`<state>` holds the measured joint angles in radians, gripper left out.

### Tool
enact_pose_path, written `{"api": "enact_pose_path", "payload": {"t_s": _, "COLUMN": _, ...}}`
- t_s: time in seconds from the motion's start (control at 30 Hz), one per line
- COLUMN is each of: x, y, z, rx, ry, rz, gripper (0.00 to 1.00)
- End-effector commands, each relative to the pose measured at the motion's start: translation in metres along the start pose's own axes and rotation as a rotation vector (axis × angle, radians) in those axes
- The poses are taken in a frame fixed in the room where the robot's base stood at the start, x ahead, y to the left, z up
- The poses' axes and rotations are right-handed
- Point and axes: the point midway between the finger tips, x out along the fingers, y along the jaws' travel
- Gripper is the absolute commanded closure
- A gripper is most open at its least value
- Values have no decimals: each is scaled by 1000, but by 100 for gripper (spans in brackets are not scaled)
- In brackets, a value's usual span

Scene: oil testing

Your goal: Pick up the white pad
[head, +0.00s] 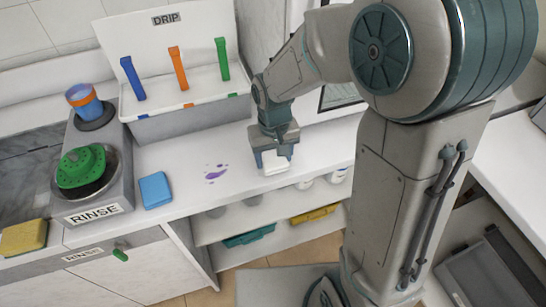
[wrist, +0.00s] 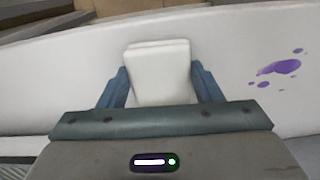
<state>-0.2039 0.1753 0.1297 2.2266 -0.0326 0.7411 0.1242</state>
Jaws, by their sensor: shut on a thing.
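The white pad (head: 277,167) is at the counter's front part, below my gripper (head: 271,157) in the head view. In the wrist view, the white pad (wrist: 160,72) stands between the two blue fingers of my gripper (wrist: 160,84), which are shut on its sides. The pad's near end is hidden by the gripper body. I cannot tell whether the pad touches the counter.
A purple stain (head: 215,173) lies on the counter (head: 190,150) left of the pad. A DRIP rack (head: 180,105) stands behind. Shelves with trays are below.

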Motion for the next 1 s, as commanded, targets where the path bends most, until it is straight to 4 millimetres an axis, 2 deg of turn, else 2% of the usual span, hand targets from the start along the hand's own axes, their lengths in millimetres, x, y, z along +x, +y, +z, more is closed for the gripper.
{"api": "enact_pose_path", "payload": {"t_s": 0.37, "x": -6, "y": 0, "z": 0, "rx": 0, "ry": 2, "rz": 0, "gripper": 62}}
{"api": "enact_pose_path", "payload": {"t_s": 0.47, "x": -16, "y": 0, "z": -1, "rx": 0, "ry": 4, "rz": 0, "gripper": 62}}
{"api": "enact_pose_path", "payload": {"t_s": 0.6, "x": -44, "y": 0, "z": -1, "rx": 1, "ry": 8, "rz": 0, "gripper": 62}}
{"api": "enact_pose_path", "payload": {"t_s": 1.0, "x": -84, "y": 2, "z": 73, "rx": 1, "ry": 5, "rz": 1, "gripper": 62}}
